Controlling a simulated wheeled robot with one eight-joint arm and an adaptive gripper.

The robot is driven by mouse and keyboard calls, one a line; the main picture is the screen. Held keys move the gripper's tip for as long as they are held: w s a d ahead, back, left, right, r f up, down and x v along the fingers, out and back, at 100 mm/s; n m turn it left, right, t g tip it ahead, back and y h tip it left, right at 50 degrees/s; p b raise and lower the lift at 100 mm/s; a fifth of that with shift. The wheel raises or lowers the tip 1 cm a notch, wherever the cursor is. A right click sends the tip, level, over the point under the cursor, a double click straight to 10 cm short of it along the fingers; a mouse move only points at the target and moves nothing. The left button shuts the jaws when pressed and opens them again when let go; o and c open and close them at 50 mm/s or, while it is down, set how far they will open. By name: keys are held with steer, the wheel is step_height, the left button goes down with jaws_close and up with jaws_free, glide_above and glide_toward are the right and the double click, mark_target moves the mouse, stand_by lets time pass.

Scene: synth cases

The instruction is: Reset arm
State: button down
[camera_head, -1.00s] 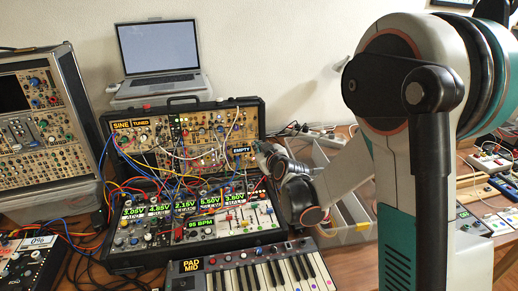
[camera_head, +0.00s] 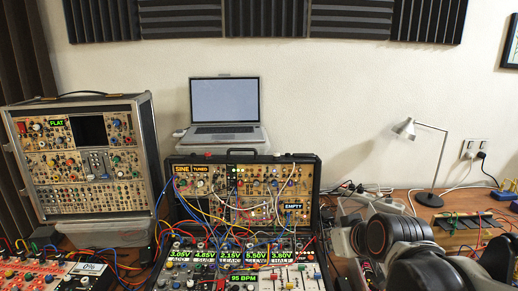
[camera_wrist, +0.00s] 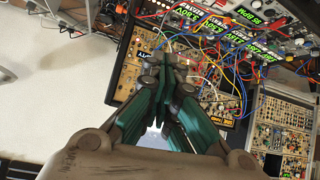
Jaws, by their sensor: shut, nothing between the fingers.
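My gripper (camera_wrist: 172,66) shows in the wrist view with its dark green fingers together and nothing between them. Its tips appear over the upper part of the open modular synth case, but I cannot tell the height above it. In the head view my arm is low at the right, beside the synth case (camera_head: 247,155); the fingertips are not clear there. The case holds patch cables, and its labels include SINE, TUNED, EMPTY and 95 BPM.
A laptop (camera_head: 224,101) stands behind the case. A taller synth rack (camera_head: 84,160) is at the left, with a red-panelled unit (camera_head: 38,274) in front. A desk lamp (camera_head: 432,165) and power strips are at the right. The wall above is clear below the foam panels (camera_head: 265,17).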

steer(key=s+d+f+m+g, duration=0.1)
steer(key=s, duration=0.7)
steer(key=s+d+f+m+g+h, duration=0.1)
steer(key=s+f+g, duration=0.1)
steer(key=s, duration=0.6)
steer(key=shift+d+f+m, duration=0.15)
steer(key=shift+d+m, duration=0.1)
steer(key=shift+m, duration=0.05)
